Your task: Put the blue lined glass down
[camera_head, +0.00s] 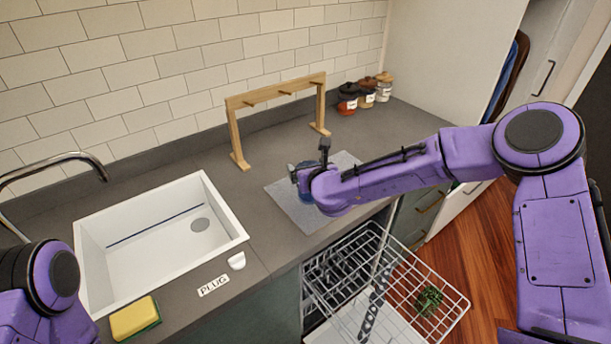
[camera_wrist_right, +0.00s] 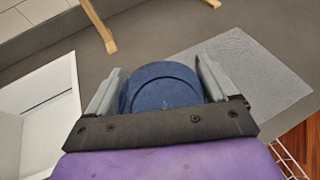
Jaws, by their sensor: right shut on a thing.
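My right gripper (camera_head: 301,178) is over the left part of a grey mat (camera_head: 283,207) on the counter. In the right wrist view, its two fingers (camera_wrist_right: 158,88) are on either side of a round, dark blue glass (camera_wrist_right: 162,92), and they are shut on it. Only one round end of the glass shows there, and I see no lines on it. In the head view my wrist mostly hides the glass. I cannot tell whether it touches the mat. My left gripper is out of view; only part of my left arm shows at bottom left.
A white sink (camera_head: 150,250) with a curved tap (camera_head: 60,158) lies to the left. A wooden rack (camera_head: 235,135) and several jars (camera_head: 348,98) stand behind. A yellow sponge (camera_head: 135,317) lies in front. An open wire dishwasher rack (camera_head: 425,297) juts out below the counter.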

